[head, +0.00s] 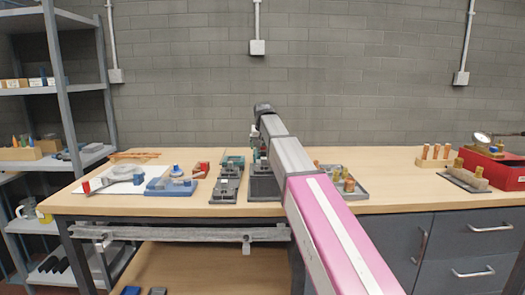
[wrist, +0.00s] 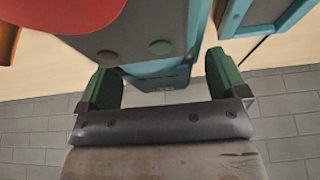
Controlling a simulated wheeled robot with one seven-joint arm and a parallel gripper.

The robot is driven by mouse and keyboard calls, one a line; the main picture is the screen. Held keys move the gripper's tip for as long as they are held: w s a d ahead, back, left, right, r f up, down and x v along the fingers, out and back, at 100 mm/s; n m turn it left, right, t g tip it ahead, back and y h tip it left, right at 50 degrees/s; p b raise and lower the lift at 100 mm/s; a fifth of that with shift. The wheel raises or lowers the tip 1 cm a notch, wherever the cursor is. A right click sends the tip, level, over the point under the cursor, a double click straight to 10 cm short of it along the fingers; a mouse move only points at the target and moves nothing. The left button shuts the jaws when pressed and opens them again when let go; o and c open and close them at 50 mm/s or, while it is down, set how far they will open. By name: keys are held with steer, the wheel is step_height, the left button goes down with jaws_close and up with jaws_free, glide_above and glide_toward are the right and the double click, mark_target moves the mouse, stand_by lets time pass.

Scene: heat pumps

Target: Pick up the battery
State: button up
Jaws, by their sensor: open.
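My gripper (wrist: 160,68) shows in the wrist view with its two green fingers spread apart. A grey block with teal edges (wrist: 168,25) reaches into the space between the fingers, and neither finger visibly presses on it. I cannot tell for sure whether this block is the battery. A second teal and grey piece (wrist: 262,14) lies to its right in the wrist view. In the head view my arm reaches over the workbench (head: 400,165) and hides much of the spot below its end.
A red round part (wrist: 65,12) shows close by in the wrist view.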

steer(key=c, duration=1.2)
steer(key=shift+c, duration=0.2)
step_height(320, 180, up, 9)
steer(key=shift+f, duration=0.2)
steer(key=shift+r, duration=0.7)
